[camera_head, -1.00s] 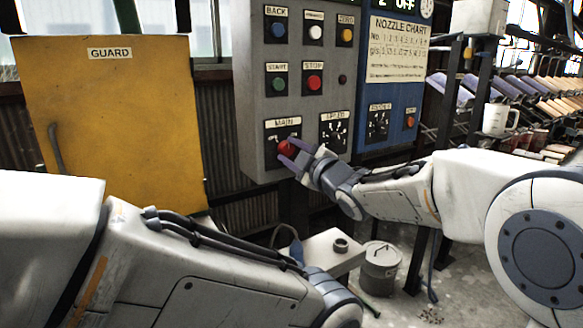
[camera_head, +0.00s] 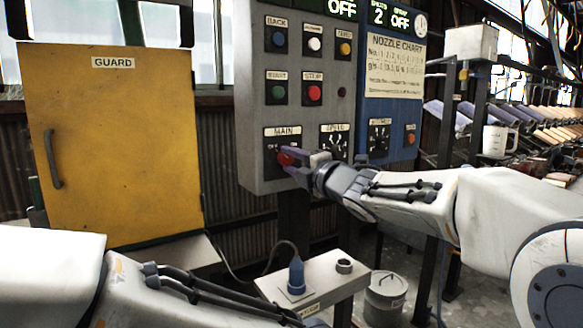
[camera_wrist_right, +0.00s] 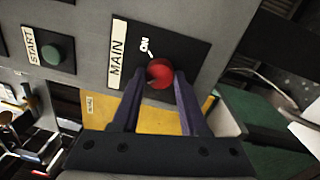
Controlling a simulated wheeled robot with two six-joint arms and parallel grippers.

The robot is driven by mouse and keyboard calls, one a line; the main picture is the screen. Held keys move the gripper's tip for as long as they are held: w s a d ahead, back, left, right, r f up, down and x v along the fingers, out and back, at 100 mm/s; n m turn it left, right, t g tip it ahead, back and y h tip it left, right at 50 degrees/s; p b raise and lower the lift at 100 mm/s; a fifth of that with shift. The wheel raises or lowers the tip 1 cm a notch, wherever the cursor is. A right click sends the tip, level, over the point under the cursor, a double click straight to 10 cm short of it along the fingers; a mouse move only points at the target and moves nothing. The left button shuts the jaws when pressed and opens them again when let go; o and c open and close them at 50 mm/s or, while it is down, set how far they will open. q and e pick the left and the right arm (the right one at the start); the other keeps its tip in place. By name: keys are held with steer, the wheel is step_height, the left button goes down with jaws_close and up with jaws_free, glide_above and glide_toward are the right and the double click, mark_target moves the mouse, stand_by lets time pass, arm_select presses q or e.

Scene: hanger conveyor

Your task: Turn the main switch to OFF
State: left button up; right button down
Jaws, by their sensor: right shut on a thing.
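The main switch is a red knob (camera_head: 286,158) on a black plate labelled MAIN, low on the grey control panel (camera_head: 255,95). In the right wrist view the red knob (camera_wrist_right: 160,74) sits between the two purple fingers, with the ON mark (camera_wrist_right: 145,45) just above and left of it. My right gripper (camera_head: 291,160) comes from the right and is shut on the knob; its fingertips also show in the wrist view (camera_wrist_right: 158,82). An OFF mark is not readable on the plate. My left arm crosses the lower left; its gripper is out of view.
Green START (camera_head: 278,92) and red STOP (camera_head: 314,92) buttons sit above the switch. The SPEED dial (camera_head: 334,142) is close on its right. A blue panel (camera_head: 390,120) adjoins. A yellow GUARD door (camera_head: 115,150) stands left. A small table (camera_head: 325,284) stands below.

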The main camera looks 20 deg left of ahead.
steer(key=shift+f, duration=0.1)
stand_by(0.5)
steer(key=shift+c, duration=2.1)
jaws_free()
steer(key=v, duration=1)
steer(key=shift+s+d+b, duration=0.15)
steer(key=shift+s+b, duration=0.05)
steer(key=shift+b, duration=0.15)
